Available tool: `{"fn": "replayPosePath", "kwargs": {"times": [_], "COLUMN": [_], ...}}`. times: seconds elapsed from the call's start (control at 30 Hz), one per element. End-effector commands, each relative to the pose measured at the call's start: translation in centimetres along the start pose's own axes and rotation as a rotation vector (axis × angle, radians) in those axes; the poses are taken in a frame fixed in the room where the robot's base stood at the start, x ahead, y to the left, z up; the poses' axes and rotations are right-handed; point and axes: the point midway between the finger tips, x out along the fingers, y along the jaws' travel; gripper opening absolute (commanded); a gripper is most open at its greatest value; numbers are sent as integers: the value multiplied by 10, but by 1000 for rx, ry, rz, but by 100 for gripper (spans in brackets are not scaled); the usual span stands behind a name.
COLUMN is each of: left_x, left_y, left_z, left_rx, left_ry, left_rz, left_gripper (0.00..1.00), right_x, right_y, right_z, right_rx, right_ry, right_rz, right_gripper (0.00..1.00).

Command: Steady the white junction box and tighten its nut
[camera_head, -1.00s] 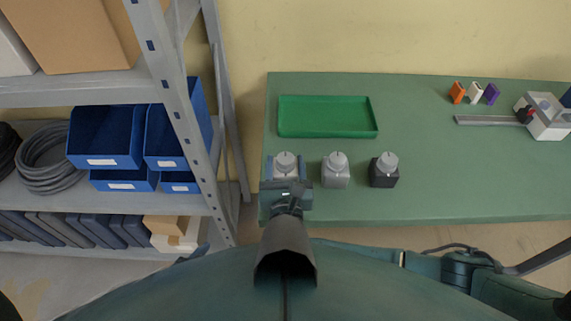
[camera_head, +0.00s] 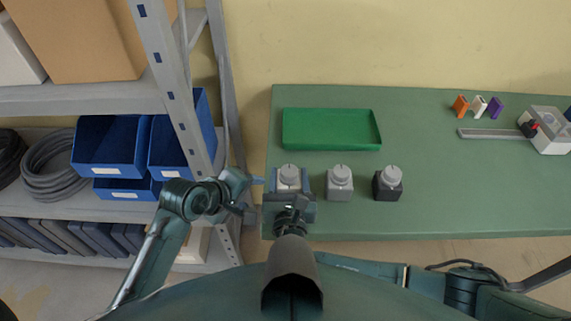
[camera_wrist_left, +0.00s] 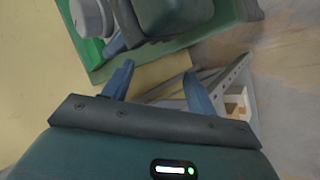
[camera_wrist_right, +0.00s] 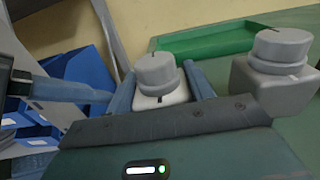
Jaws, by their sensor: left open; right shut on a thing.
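The white junction box (camera_wrist_right: 162,100) stands upright at the left end of a row of boxes. A round grey nut (camera_head: 288,171) with a slot mark sits on its top. My right gripper (camera_head: 290,184) is shut on the box, one finger on each side, and partly hides it. My left gripper (camera_head: 257,196) is open and empty, just left of the box at the table's left edge. In the left wrist view its fingers (camera_wrist_left: 158,82) are apart, and the nut shows at the upper left beside my right gripper.
A grey box (camera_head: 339,188) and a dark box (camera_head: 388,189) with similar knobs stand to the right. A green tray (camera_head: 331,146) lies behind on the green table (camera_head: 430,215). A metal shelf (camera_head: 176,95) with blue bins (camera_head: 108,150) stands close on the left.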

Motion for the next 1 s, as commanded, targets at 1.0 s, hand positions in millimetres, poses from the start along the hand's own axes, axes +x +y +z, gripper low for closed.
{"fn": "replayPosePath", "kwargs": {"times": [1.0], "left_x": [-76], "left_y": [139], "left_z": [8], "left_rx": [-1045], "left_ry": [-70], "left_rz": [-536], "left_gripper": [57], "right_x": [0], "right_y": [0], "right_z": [-1], "right_rx": [-1], "right_ry": [1], "right_rz": [0], "right_gripper": [25]}}
